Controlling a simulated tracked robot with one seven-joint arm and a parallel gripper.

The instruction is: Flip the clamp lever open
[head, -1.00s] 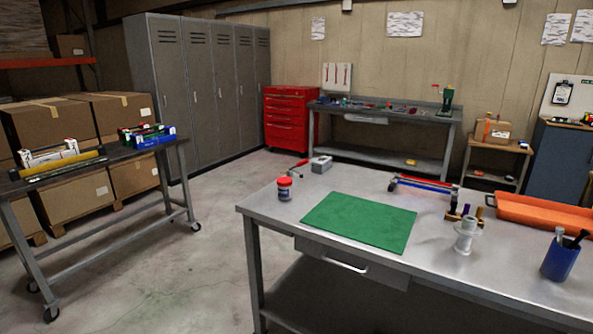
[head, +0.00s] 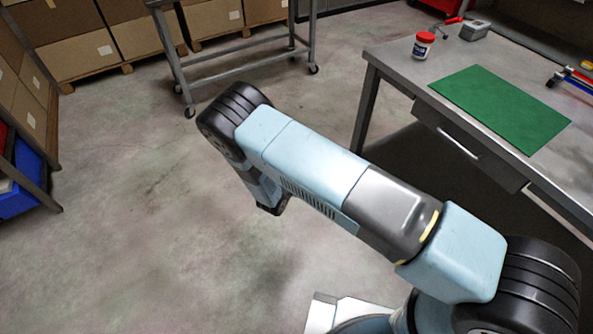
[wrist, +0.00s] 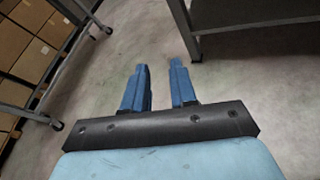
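The clamp is most likely the small grey block (head: 474,30) with a red-handled lever (head: 452,20), near the far left corner of the steel workbench (head: 388,58) in the head view. It is small there, so I cannot tell the lever's exact position. My gripper (wrist: 160,64) shows in the wrist view with its two blue fingers apart and nothing between them. It is over the floor, away from the clamp. The clamp is not in the wrist view.
A white jar with a red lid (head: 423,45) stands beside the clamp. A green mat (head: 500,107) and a red and blue bar tool (head: 575,80) lie on the bench. A grey cart (head: 240,65) and cardboard boxes (head: 65,45) stand behind. Open floor lies left of the bench.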

